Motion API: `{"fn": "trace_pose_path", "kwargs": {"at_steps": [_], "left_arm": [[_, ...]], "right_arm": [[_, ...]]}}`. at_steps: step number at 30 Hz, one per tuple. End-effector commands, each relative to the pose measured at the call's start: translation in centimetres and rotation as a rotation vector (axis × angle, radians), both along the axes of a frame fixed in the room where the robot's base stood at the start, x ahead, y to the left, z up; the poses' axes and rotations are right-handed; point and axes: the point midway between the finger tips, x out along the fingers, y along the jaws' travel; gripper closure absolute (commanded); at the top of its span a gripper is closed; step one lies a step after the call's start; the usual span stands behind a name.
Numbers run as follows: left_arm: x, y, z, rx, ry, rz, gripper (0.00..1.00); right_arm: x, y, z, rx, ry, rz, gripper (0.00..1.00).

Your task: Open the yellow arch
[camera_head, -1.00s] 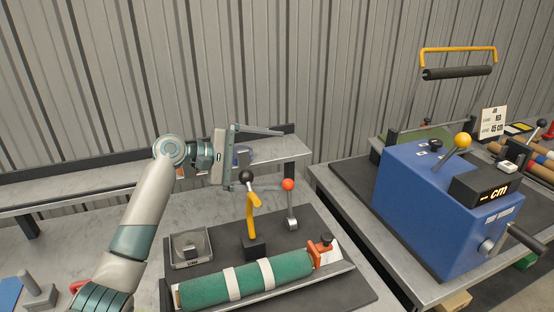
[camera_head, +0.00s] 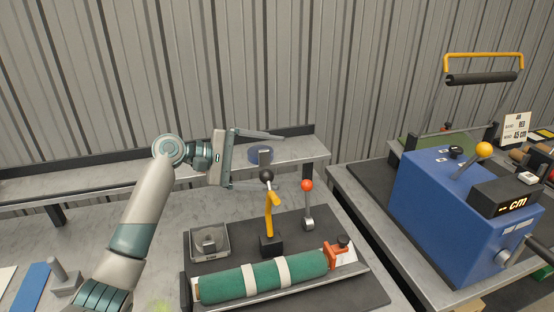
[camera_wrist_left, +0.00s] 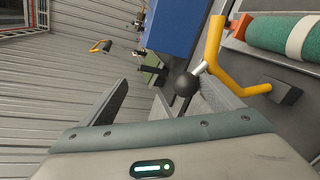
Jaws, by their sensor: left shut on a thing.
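The yellow arch (camera_head: 269,212) stands upright, seen nearly edge-on, on a small black base (camera_head: 270,243) behind a green turf roll (camera_head: 245,281). Its top carries a black ball knob (camera_head: 267,176). In the left wrist view the arch (camera_wrist_left: 217,46) is bent yellow bar, with the black knob (camera_wrist_left: 184,84) in front, close to the right-hand finger. My left gripper (camera_head: 268,160) is at the knob, shut on it, though its fingers look wide apart; the contact itself is hard to see. It also shows in the wrist view (camera_wrist_left: 165,87). My right gripper is out of view.
A red-knobbed lever (camera_head: 307,200) stands just right of the arch. A small grey tray (camera_head: 192,244) lies left of it. An orange clamp (camera_head: 334,256) sits at the roll's end. A blue machine (camera_head: 425,205) fills the right table. The corrugated wall is behind.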

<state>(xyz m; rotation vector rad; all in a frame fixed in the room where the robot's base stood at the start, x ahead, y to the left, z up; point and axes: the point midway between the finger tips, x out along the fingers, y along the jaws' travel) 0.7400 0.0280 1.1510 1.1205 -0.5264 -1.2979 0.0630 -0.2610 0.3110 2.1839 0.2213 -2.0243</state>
Motion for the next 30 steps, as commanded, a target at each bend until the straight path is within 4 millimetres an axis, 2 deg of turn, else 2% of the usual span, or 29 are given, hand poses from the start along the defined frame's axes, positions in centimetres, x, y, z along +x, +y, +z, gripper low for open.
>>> {"fn": "trace_pose_path", "kwargs": {"at_steps": [1,20,22,24,30], "left_arm": [[0.3,1.2,2.0,-0.014,-0.023,0.014,0.32],[-0.9,4.5,2.7,-0.013,-0.025,0.014,0.36],[-1.1,4.9,2.8,-0.013,-0.025,0.015,0.39],[-1.2,5.2,2.8,-0.014,-0.024,0.014,0.53],[-1.7,6.0,2.5,-0.010,-0.018,0.011,0.53]], "right_arm": [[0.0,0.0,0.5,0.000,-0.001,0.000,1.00],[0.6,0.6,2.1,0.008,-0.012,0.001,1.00],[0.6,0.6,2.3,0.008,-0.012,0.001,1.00],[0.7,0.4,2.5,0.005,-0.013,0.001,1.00],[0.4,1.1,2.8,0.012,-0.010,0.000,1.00]]}}
